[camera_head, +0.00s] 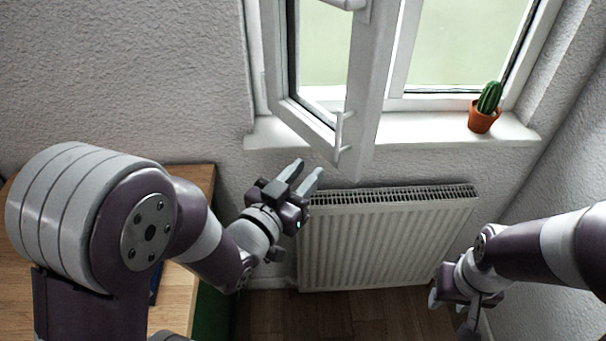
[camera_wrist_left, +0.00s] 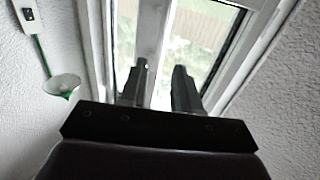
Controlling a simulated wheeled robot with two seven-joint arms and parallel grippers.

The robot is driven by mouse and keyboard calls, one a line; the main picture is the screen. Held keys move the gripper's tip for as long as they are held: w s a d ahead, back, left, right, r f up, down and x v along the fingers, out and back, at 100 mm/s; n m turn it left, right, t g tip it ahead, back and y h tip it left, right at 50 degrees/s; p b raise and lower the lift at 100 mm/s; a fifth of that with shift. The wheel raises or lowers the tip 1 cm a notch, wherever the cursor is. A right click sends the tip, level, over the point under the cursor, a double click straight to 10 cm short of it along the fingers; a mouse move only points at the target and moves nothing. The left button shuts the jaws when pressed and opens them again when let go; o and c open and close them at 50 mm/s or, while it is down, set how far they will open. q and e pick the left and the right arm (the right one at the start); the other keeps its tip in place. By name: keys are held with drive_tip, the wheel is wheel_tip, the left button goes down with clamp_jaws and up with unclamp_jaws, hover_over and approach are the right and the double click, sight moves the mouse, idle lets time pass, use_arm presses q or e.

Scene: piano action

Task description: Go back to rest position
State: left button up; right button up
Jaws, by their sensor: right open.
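My left gripper (camera_head: 304,176) is raised in front of the wall, below the open window sash and near the top left corner of the radiator. Its two fingers are apart with nothing between them; in the left wrist view the gripper (camera_wrist_left: 160,82) also shows a gap, with the window behind. My right gripper (camera_head: 450,310) hangs low at the right, in front of the radiator's lower right corner. It is open, and I see nothing held in it.
The window sash (camera_head: 362,95) stands open into the room above my left gripper. A potted cactus (camera_head: 482,121) stands on the sill (camera_head: 420,128). A white radiator (camera_head: 385,240) is below. A wooden table (camera_head: 178,300) is at the left.

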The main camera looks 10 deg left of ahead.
use_arm(q)
drive_tip(key=s+a+f+n+g+y, duration=0.1)
drive_tip(key=s+a+f+g+y, duration=0.2)
drive_tip(key=f+g, duration=0.3)
drive_tip(key=s+a+f+n+g+y, duration=0.1)
drive_tip(key=s+a+f+g+y, duration=0.2)
drive_tip(key=f, duration=0.5)
drive_tip(key=s+g, duration=0.1)
drive_tip(key=g, duration=0.1)
drive_tip(key=s+a+n+g, duration=0.1)
drive_tip(key=s+g, duration=0.1)
drive_tip(key=s+r+g, duration=0.1)
drive_tip(key=s+g, duration=0.1)
drive_tip(key=shift+s+a+n+g, duration=0.2)
drive_tip(key=shift+a+n+g, duration=0.05)
drive_tip(key=shift+n+g, duration=0.05)
drive_tip(key=shift+r, duration=0.1)
